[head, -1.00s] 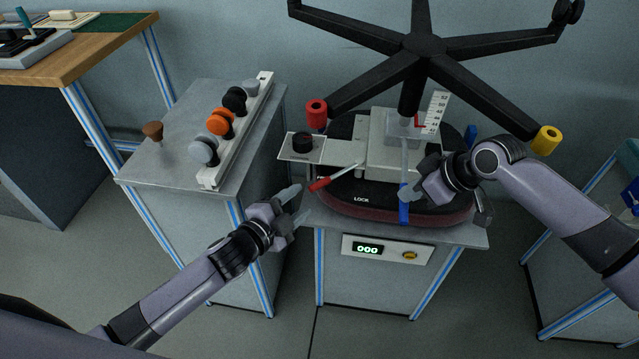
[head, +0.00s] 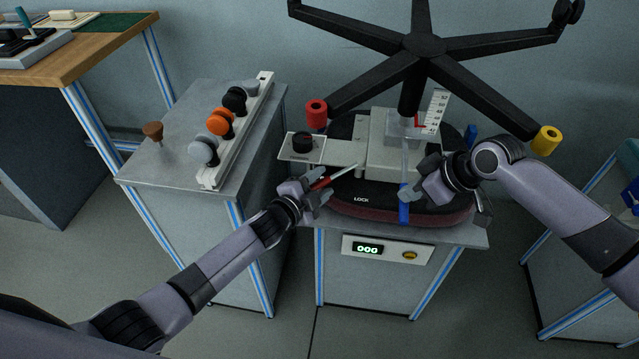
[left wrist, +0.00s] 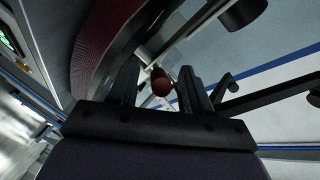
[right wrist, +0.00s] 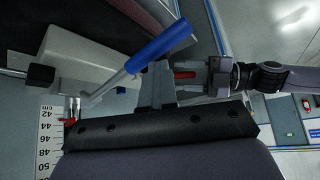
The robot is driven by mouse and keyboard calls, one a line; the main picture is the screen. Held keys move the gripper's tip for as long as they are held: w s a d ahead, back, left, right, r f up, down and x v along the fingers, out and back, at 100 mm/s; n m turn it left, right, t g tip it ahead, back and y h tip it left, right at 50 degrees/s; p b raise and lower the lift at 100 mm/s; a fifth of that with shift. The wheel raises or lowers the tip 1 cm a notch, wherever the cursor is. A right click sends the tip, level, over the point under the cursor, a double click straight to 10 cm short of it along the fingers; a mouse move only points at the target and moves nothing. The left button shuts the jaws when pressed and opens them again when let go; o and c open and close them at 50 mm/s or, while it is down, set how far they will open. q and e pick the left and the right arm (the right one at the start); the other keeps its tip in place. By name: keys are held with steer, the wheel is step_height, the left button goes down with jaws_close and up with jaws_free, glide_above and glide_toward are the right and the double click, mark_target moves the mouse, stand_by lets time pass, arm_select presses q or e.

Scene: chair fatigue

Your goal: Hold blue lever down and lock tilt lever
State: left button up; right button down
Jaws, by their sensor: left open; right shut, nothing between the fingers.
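The tilt lever, a metal rod with a red handle (head: 320,183), sticks out left from the upturned chair seat's mechanism beside the LOCK label. My left gripper (head: 318,191) is open at that handle. In the left wrist view the handle's round red end (left wrist: 161,82) sits between the two spread fingers. The blue lever (head: 403,213) points toward the front edge of the seat. My right gripper (head: 405,192) is shut and empty over the lever's arm. In the right wrist view its fingers (right wrist: 157,80) are close to the blue handle (right wrist: 163,43); contact is unclear.
The chair's black five-armed base (head: 425,45) rises behind the mechanism. A red roller (head: 316,113) and a yellow roller (head: 546,140) hang near its arms. A grey cabinet with several knobs (head: 219,123) stands left. A counter (head: 368,248) reading 000 is below the seat.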

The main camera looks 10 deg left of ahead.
arm_select(q)
jaws_close()
steer(key=shift+s+d+r+n+y, duration=0.2)
steer(key=shift+d+n+y, duration=0.1)
steer(key=shift+d, duration=0.2)
steer(key=shift+s+d+f+n+t+y, duration=0.1)
steer(key=shift+s+d+n+t+y, duration=0.15)
steer(key=shift+y, duration=0.25)
steer(key=shift+a, duration=0.15)
jaws_free()
steer(key=shift+f, duration=0.1)
steer(key=shift+s+a, duration=0.1)
steer(key=shift+s, duration=0.05)
